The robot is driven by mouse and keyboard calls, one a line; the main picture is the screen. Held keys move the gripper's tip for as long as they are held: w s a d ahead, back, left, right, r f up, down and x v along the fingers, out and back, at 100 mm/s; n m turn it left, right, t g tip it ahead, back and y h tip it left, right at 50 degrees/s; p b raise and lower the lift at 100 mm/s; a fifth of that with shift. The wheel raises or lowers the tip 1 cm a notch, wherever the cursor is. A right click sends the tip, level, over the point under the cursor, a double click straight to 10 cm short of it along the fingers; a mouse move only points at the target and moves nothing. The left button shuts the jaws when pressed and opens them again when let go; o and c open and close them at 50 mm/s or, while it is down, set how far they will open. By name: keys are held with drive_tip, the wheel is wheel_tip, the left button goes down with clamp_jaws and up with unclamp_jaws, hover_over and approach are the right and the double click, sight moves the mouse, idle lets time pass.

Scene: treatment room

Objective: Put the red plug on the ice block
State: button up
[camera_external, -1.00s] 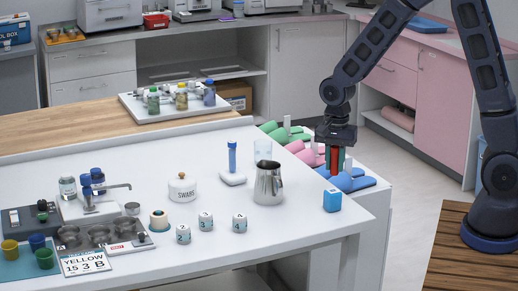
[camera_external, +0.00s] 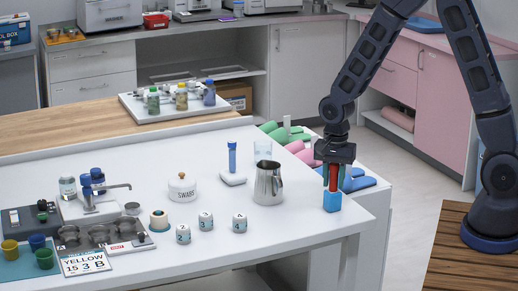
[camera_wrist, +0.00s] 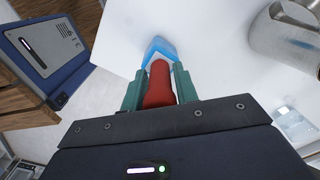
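The red plug (camera_external: 333,180) is upright between the fingers of my gripper (camera_external: 332,184), which is shut on it. In the wrist view the red plug (camera_wrist: 158,86) shows between the two green fingers of my gripper (camera_wrist: 159,84). The blue ice block (camera_external: 332,203) sits on the white table near its right edge, straight below the plug. In the wrist view the ice block (camera_wrist: 158,47) shows just beyond the plug's end. The plug's lower end is at or just above the block's top; I cannot tell whether they touch.
A metal pitcher (camera_external: 269,184) stands on the white table (camera_external: 290,225) left of the block. Numbered white jars (camera_external: 206,222) and a swabs jar (camera_external: 182,188) stand farther left. The table front is clear.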

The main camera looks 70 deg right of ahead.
drive_tip(key=shift+o, duration=1.1)
drive_tip(key=shift+r, duration=0.15)
wheel_tip(320, 180, up, 12)
drive_tip(key=shift+f, duration=0.2)
drive_tip(key=shift+s+a+r, duration=0.1)
drive_tip(key=shift+s+r, duration=0.05)
drive_tip(key=shift+r, duration=0.4)
drive_tip(key=s+a+r+n+t, duration=0.2)
drive_tip(key=s+r+n, duration=0.6)
drive_tip(key=s, duration=0.4)
drive_tip(key=s+a+r+n+t, duration=0.2)
drive_tip(key=s+a+r+n, duration=0.3)
drive_tip(key=s+r+n, duration=0.4)
drive_tip(key=shift+s+r+n+t, duration=0.15)
drive_tip(key=shift+s+n+t, duration=0.25)
drive_tip(key=shift+s, duration=1.65)
